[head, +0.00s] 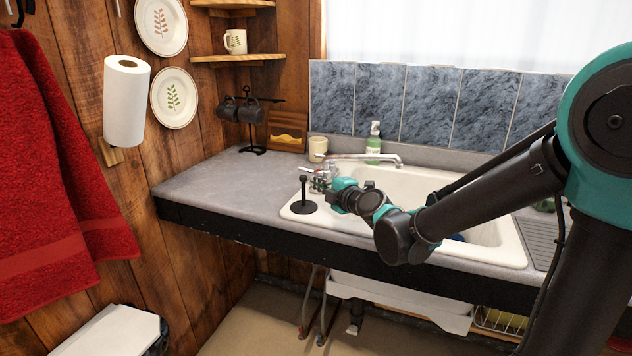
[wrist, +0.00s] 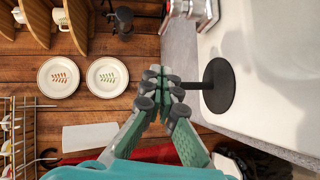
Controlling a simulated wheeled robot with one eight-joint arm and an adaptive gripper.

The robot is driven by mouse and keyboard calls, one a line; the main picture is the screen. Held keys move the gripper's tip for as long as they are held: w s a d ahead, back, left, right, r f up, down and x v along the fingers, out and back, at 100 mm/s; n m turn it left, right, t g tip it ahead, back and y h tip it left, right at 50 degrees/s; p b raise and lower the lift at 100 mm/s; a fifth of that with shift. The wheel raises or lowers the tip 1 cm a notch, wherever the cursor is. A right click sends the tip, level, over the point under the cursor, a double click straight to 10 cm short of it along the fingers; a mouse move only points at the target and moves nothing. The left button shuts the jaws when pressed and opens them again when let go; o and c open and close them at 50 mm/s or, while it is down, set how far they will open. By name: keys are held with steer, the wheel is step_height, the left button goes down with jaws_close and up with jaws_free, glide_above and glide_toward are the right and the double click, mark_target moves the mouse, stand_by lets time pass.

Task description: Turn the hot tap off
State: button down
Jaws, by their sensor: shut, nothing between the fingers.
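The chrome tap has a long spout (head: 365,157) reaching right over the white sink (head: 292,212). Its body and handles (head: 318,172) are at the sink's back left corner, partly behind my gripper. Part of the tap body (wrist: 192,10) shows at the top of the wrist view. I cannot tell which handle is hot or how it is turned. My gripper (head: 331,188) is shut and empty, close in front of the tap in the head view. In the wrist view my gripper (wrist: 162,84) has its fingertips together, near the end of a black stem.
A soap bottle (head: 374,143) and beige cup (head: 318,147) stand behind the tap. The counter (head: 225,187) to the left is clear.

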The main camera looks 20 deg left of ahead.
mark_target(304, 169)
steer(key=x, duration=0.7)
steer(key=shift+w+a+f, duration=0.1)
steer(key=shift+w+a, duration=0.1)
steer(key=shift+a, duration=0.1)
steer(key=w, duration=0.2)
steer(key=shift+w+a+f, duration=0.2)
steer(key=shift+w+f, duration=0.05)
steer(key=shift+w+a+f, duration=0.1)
steer(key=shift+w+f, duration=0.05)
steer(key=shift+w, duration=0.75)
steer(key=shift+w+a, duration=0.15)
steer(key=shift+w, duration=0.45)
